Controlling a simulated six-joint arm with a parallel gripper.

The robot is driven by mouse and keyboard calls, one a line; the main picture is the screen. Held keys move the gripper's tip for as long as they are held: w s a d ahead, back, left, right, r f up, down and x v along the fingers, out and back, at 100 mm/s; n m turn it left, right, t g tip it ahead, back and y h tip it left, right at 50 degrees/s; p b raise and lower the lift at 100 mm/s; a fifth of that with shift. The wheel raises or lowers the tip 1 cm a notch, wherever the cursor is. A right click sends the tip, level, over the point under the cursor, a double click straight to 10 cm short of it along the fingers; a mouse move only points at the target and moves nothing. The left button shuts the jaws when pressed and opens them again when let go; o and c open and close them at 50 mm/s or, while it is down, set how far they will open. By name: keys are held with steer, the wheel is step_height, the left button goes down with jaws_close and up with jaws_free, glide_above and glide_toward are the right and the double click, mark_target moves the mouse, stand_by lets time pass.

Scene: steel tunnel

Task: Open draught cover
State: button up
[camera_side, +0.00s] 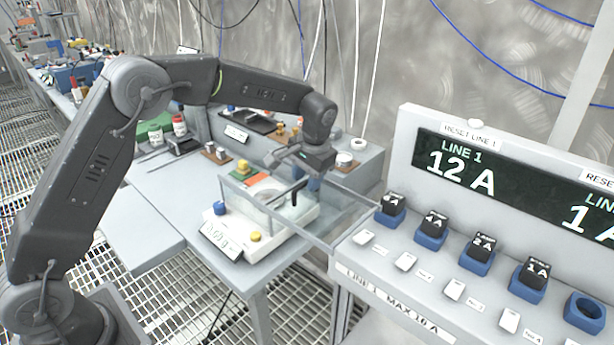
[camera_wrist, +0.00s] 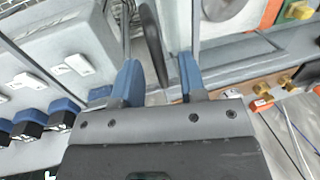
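The draught cover (camera_side: 246,202) is a clear, box-like shield on the white balance (camera_side: 281,240), in the middle of the side view. A dark, slim handle (camera_side: 290,193) shows at the cover; it also shows in the wrist view (camera_wrist: 152,45). My gripper (camera_side: 306,180) is at the handle, just above the balance. In the wrist view its two blue fingers (camera_wrist: 158,78) stand apart, one on each side of the handle, with gaps visible. The clear walls are hard to make out, so I cannot tell how far the cover is open.
A control console (camera_side: 480,225) with black blocks in blue sockets stands close on the right. Pale rails (camera_side: 345,190) span between the balance and the console. Small weights (camera_side: 243,168) and bottles (camera_side: 179,125) stand behind. The bench's left front (camera_side: 150,215) is clear.

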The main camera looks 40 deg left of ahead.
mark_target(315, 203)
steer(key=shift+r, duration=0.1)
step_height(315, 203, up, 13)
steer(key=d, duration=0.2)
steer(key=shift+d+r, duration=0.2)
steer(key=shift+d, duration=0.15)
steer(key=shift+s, duration=0.1)
steer(key=s+a+r+t+h, duration=0.1)
steer(key=s+r, duration=0.2)
steer(key=s, duration=0.5)
steer(key=s+a+r+t, duration=0.1)
steer(key=s+r+t, duration=0.15)
steer(key=s, duration=0.55)
steer(key=s+f+t, duration=0.1)
steer(key=s+f, duration=0.2)
steer(key=s, duration=0.4)
steer(key=s+f+t+h, duration=0.1)
steer(key=s+f, duration=0.3)
steer(key=s, duration=0.4)
steer(key=shift+s, duration=0.2)
